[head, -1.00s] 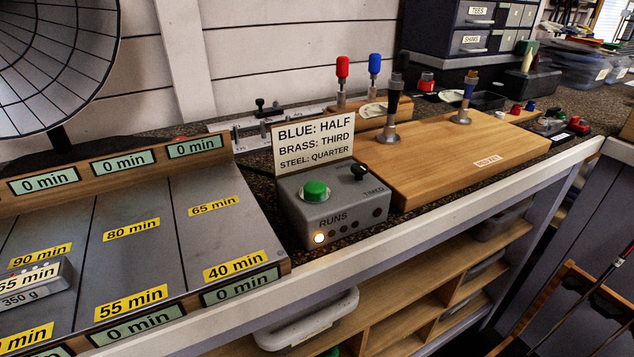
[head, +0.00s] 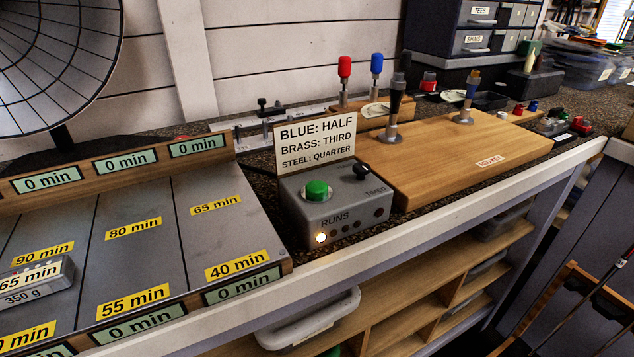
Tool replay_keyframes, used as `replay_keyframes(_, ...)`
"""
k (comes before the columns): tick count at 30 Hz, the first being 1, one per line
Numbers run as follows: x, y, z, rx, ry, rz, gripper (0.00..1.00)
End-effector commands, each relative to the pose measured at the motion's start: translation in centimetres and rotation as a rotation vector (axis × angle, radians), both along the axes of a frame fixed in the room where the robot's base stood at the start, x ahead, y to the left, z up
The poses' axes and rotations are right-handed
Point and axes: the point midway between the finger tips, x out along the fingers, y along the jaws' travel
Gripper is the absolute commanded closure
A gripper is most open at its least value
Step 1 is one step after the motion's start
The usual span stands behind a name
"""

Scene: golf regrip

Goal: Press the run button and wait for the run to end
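The run button is a green round button (head: 317,190) on top of a grey control box (head: 340,222) marked RUNS, standing near the bench's front edge. Along the box's front is a row of small lamps; the leftmost lamp (head: 321,238) glows and the others are dark. A sign (head: 315,143) behind the box reads BLUE: HALF, BRASS: THIRD, STEEL: QUARTER. My gripper is not in view.
Left of the box is a grey panel (head: 180,235) with minute labels and displays reading 0 min. A 65 min, 350 g block (head: 36,281) lies on it. Right is a wooden board (head: 470,150) with two upright dark-handled pieces. A fan (head: 50,60) stands at the back left.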

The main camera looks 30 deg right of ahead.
Motion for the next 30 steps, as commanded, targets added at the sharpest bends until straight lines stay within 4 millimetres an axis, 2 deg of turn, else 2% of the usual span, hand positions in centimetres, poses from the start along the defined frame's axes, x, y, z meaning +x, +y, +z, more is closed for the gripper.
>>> replay_keyframes(1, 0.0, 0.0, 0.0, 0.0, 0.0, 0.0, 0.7)
replay_keyframes(11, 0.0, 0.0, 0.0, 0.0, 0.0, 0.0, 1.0)
replay_keyframes(30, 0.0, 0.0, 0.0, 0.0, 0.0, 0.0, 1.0)
